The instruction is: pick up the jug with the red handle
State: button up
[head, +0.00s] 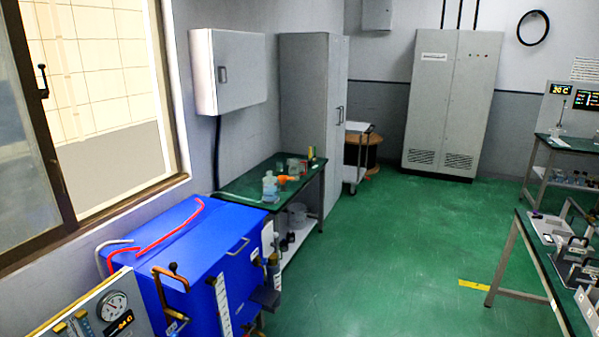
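On the green-topped table (235,187) by the left wall stands a small clear or pale bottle (270,187) with a bluish label. An orange item (287,180) lies just right of it. Behind them is a small, partly see-through vessel with red on it (303,166), near the table's far end. It may be the jug with the red handle, but it is too small to be sure. My gripper is not in view.
A blue cabinet (195,250) with a red hose stands in front of the table. A gauge panel (110,310) is at lower left. Equipment tables (545,262) stand at right. The green floor (390,240) between is clear. Grey lockers (310,110) rise behind the table.

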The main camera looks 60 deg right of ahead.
aim_at(294, 163)
jog(key=z, duration=2.35)
jog(key=i, duration=0.95)
jog(key=z, duration=0.9)
jog(key=i, duration=1.55)
jog(key=z, duration=0.1)
